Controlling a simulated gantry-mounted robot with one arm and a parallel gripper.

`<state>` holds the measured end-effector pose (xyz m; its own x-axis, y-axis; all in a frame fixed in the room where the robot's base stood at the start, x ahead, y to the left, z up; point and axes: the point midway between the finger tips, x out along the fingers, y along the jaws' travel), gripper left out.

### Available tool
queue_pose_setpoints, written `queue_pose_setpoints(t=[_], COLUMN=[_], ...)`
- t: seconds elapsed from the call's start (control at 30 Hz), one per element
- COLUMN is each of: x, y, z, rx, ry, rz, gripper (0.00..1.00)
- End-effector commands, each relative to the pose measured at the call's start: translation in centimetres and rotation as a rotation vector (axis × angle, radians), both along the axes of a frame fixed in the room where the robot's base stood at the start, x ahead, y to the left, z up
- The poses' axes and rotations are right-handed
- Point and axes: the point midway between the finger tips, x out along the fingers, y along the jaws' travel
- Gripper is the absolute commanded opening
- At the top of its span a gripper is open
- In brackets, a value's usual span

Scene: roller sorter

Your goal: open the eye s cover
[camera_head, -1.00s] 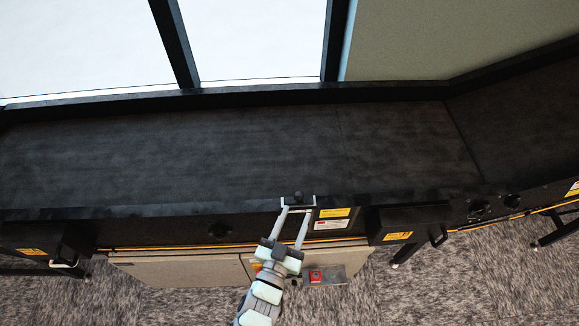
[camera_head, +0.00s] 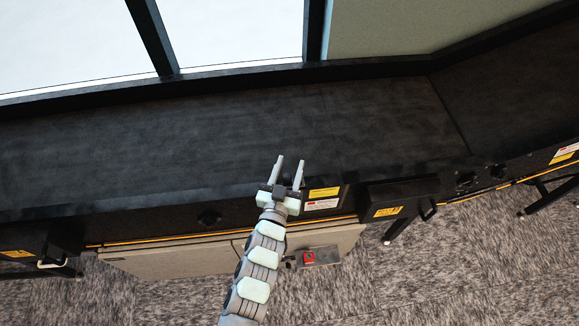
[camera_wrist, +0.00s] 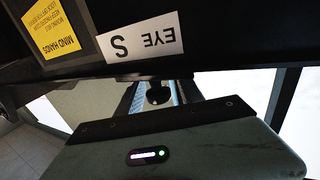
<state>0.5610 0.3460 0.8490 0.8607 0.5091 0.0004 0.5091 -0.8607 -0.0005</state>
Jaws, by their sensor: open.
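My gripper (camera_head: 288,167) is open and empty in the head view. Its two fingers point up the picture, over the front edge of the dark conveyor. In the wrist view a white label (camera_wrist: 142,41) reads "EYE S" upside down on a dark panel (camera_wrist: 215,62). A small dark round knob (camera_wrist: 158,94) shows below that label. I cannot tell whether the knob belongs to the cover. My pale green gripper body (camera_wrist: 180,152) fills the bottom of the wrist view. The cover's outline is not clear, and my gripper hides part of the front in the head view.
A yellow "MIND HANDS" label (camera_wrist: 50,32) is left of the white label. In the head view, labels (camera_head: 322,193) sit right of my gripper. A black box (camera_head: 398,193) with a handle (camera_head: 429,213) juts from the front further right. The conveyor top (camera_head: 200,140) is clear.

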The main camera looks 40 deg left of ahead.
Motion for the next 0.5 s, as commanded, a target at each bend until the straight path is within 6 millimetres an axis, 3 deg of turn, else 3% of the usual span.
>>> queue_pose_setpoints(t=[0.27,0.5], x=[0.06,0.05], y=[0.02,0.02], z=[0.00,0.01], rx=[0.000,-0.001], ry=[0.000,-0.001], rz=[0.000,0.000], gripper=[0.43,0.24])
